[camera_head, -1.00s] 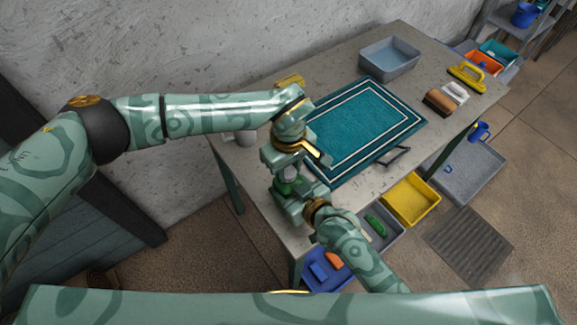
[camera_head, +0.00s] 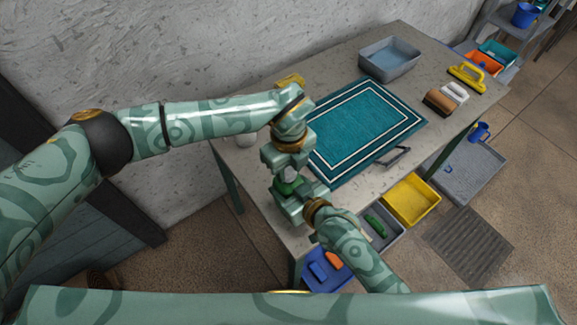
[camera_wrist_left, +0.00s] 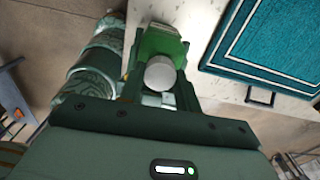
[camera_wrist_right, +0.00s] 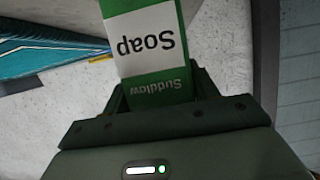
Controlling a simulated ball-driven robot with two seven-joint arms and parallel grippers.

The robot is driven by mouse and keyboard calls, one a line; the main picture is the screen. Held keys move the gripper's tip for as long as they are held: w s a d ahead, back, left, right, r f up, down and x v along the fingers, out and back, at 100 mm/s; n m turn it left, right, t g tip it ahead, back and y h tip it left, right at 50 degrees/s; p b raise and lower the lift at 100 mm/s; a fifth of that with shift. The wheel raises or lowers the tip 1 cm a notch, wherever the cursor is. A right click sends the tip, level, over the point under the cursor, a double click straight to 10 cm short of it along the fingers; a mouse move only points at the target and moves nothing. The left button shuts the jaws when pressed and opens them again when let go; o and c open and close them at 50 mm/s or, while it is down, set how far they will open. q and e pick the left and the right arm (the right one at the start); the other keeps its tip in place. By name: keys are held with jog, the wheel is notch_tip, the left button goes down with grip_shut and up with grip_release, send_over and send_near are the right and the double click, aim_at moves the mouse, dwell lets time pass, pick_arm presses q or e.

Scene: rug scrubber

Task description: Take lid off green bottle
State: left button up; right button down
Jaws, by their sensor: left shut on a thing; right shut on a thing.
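The green bottle (camera_head: 285,187) is held upright over the near left part of the table. In the right wrist view the bottle (camera_wrist_right: 152,42) shows a white "Soap" label, and my right gripper (camera_wrist_right: 158,90) is shut on it. In the left wrist view its round pale lid (camera_wrist_left: 160,73) sits between the fingers of my left gripper (camera_wrist_left: 158,86), shut on it, with the green bottle (camera_wrist_left: 160,43) behind. In the head view my left gripper (camera_head: 288,170) is directly above the bottle. I cannot tell whether lid and bottle still touch.
A teal rug (camera_head: 365,125) lies on the grey table (camera_head: 262,88). A grey basin (camera_head: 389,60) stands at the back, with brushes (camera_head: 440,100) and a yellow-handled tool (camera_head: 467,77) to the right. Yellow (camera_head: 411,199) and blue (camera_head: 325,272) bins stand below the front edge.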

aim_at(289, 171)
pick_arm(q)
jog(key=n, duration=0.3)
jog(key=shift+r, duration=0.2)
dwell(0.4)
jog(key=shift+r, duration=0.9)
jog(key=shift+r, duration=0.1)
jog(key=shift+r, duration=1.95)
pick_arm(e)
jog(key=shift+c, duration=1.8)
grip_release()
